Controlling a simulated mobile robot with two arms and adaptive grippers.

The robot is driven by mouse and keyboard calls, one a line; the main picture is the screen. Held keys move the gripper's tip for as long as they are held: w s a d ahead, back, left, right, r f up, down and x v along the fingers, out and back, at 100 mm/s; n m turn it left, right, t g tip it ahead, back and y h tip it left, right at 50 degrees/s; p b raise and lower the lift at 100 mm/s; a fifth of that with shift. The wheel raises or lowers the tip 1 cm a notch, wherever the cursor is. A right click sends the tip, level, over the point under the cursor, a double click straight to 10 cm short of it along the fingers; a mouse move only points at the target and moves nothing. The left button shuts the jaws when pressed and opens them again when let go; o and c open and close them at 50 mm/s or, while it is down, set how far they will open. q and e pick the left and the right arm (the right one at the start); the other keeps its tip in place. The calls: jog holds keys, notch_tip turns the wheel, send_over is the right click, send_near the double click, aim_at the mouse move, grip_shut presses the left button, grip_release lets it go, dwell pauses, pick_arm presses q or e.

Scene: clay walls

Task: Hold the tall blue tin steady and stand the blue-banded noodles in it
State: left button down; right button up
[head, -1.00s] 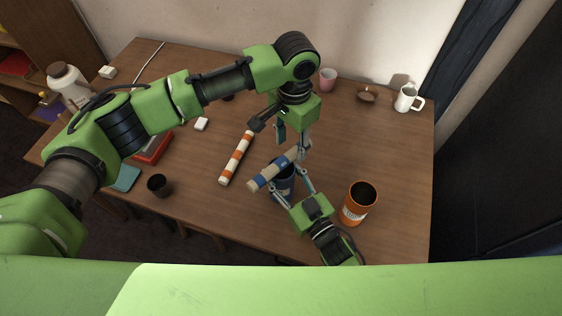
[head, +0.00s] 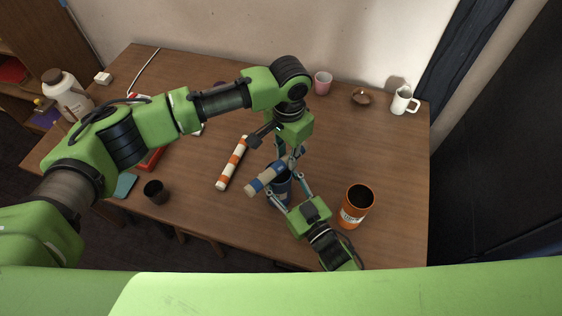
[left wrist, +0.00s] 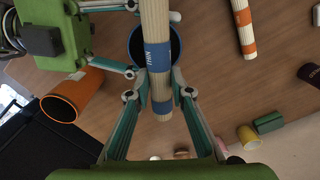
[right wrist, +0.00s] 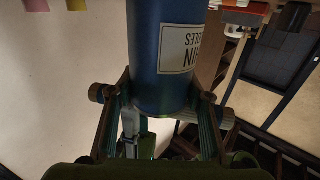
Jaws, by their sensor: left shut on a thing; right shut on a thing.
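The blue-banded noodles (head: 262,180) are a pale bundle with blue bands, tilted well over from upright. The bundle crosses above the mouth of the tall blue tin (head: 283,194), whose dark opening partly shows in the left wrist view (left wrist: 174,46). My right gripper (head: 288,199) is shut on the tin's sides. The tin's label (right wrist: 181,48) appears upside down in the right wrist view. Whether bundle and rim touch is unclear.
Orange-banded noodles (head: 231,163) lie left of the blue tin. An orange tin (head: 356,207) stands to its right. A small dark cup (head: 154,191) is at the front left. A pink cup (head: 323,83), brown bowl (head: 361,97) and white mug (head: 403,101) stand at the back.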

pick_arm(q)
notch_tip(320, 180, up, 9)
jog(key=shift+r, duration=0.1)
jog(key=s+d+r+m+t+h, duration=0.1)
jog(key=s+d+r+m+h, duration=0.15)
jog(key=s+d, duration=0.2)
notch_tip(320, 180, up, 6)
jog(key=m+g+h, duration=0.2)
jog(key=m+h, duration=0.5)
jog(key=h, duration=0.9)
send_over(271, 167)
jog(key=shift+y, duration=0.25)
jog(key=shift+w+f, duration=0.1)
jog(key=shift+f, duration=7.8)
